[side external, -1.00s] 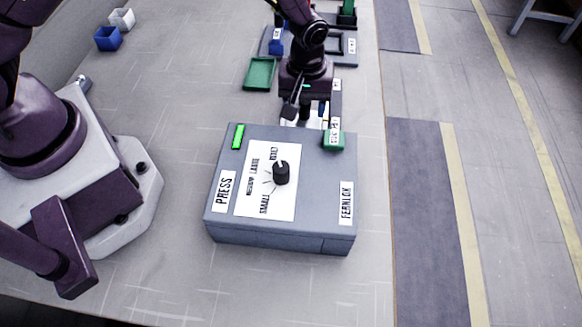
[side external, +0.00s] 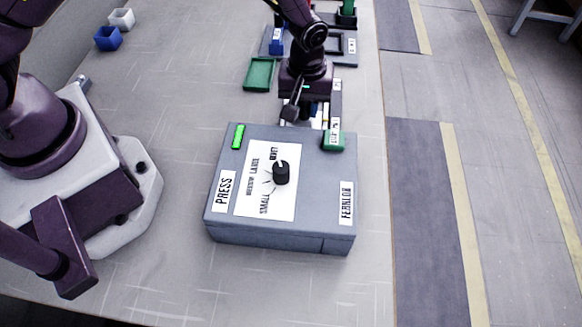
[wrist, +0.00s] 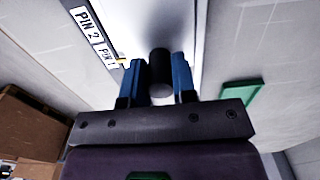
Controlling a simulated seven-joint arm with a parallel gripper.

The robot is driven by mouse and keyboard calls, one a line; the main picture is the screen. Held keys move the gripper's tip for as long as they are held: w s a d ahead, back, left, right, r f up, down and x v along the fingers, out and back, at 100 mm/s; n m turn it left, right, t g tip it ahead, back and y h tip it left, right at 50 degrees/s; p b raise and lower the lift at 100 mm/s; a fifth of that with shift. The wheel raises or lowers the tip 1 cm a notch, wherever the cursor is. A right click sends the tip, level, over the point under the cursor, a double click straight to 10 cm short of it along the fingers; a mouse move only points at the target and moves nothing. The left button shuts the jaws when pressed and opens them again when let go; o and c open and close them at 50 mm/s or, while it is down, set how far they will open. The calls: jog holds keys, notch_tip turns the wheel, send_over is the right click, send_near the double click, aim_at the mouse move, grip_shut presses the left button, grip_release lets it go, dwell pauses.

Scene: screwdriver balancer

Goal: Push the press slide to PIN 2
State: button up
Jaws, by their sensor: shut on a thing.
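The press slide's dark round knob (wrist: 160,74) stands between the two blue fingers of my gripper (wrist: 160,82) in the wrist view. My gripper is shut on it. A small yellow pointer (wrist: 122,62) shows beside the PIN 1 label (wrist: 107,52). The PIN 2 label (wrist: 88,21) lies farther up the same strip. In the side view my gripper (side external: 314,112) is low behind the grey PRESS box (side external: 283,235), and the arm hides the knob there. A pale surface lies under the knob in the wrist view.
A black dial (side external: 281,172) and a lit green bar (side external: 238,136) are on the box top. A green tray (side external: 260,74) lies behind to the left. A green block (side external: 333,141) sits at the box's far right corner.

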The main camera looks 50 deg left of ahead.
aim_at(294, 129)
jog(key=shift+s+d, duration=1.5)
jog(key=shift+d, duration=0.1)
jog(key=o, duration=1)
notch_tip(294, 129, up, 7)
